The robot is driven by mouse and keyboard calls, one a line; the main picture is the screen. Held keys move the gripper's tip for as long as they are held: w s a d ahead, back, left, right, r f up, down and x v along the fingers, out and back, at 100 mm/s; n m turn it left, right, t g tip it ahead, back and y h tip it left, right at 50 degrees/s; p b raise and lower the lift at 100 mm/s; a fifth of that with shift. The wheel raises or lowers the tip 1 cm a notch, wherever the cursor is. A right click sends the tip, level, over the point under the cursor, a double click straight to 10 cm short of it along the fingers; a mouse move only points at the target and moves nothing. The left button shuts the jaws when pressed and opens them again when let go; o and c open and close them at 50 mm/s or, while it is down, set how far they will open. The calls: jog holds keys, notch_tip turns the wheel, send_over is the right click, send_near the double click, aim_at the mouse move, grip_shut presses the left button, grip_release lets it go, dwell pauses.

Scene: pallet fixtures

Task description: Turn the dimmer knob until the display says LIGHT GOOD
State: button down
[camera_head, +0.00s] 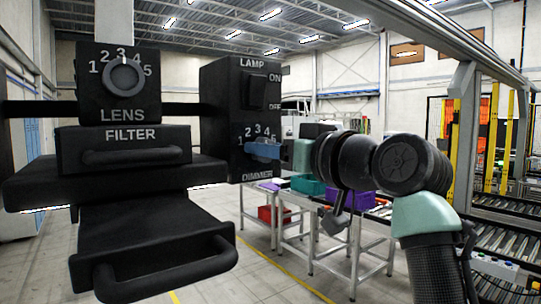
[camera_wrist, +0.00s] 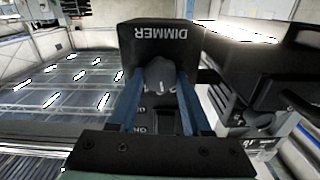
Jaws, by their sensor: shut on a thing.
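The dimmer knob (camera_wrist: 160,76) is a grey knob on the black box marked DIMMER (camera_wrist: 168,36), seen upside down in the wrist view. My gripper (camera_wrist: 158,88) has its two blue fingers shut on the knob, one on each side. In the head view my gripper (camera_head: 264,151) reaches in from the right, and its blue finger covers the knob. The dial numbers 1 to 5 show above it, on the lower part of the box (camera_head: 222,100). Where the knob points cannot be read. No display shows in either view.
The LAMP switch (camera_head: 258,91) is above the dimmer on the same box. Left of it are the LENS knob (camera_head: 124,75), the FILTER drawer (camera_head: 122,150) and a lower handled drawer (camera_head: 160,262). Tables with coloured bins (camera_head: 308,186) stand behind my arm.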

jog(key=shift+n+b, duration=0.8)
jog(key=shift+n, duration=1)
jog(key=shift+c, duration=1.8)
grip_release()
jog(key=shift+s, duration=0.15)
jog(key=b+v, duration=0.6)
jog(key=v, duration=0.7)
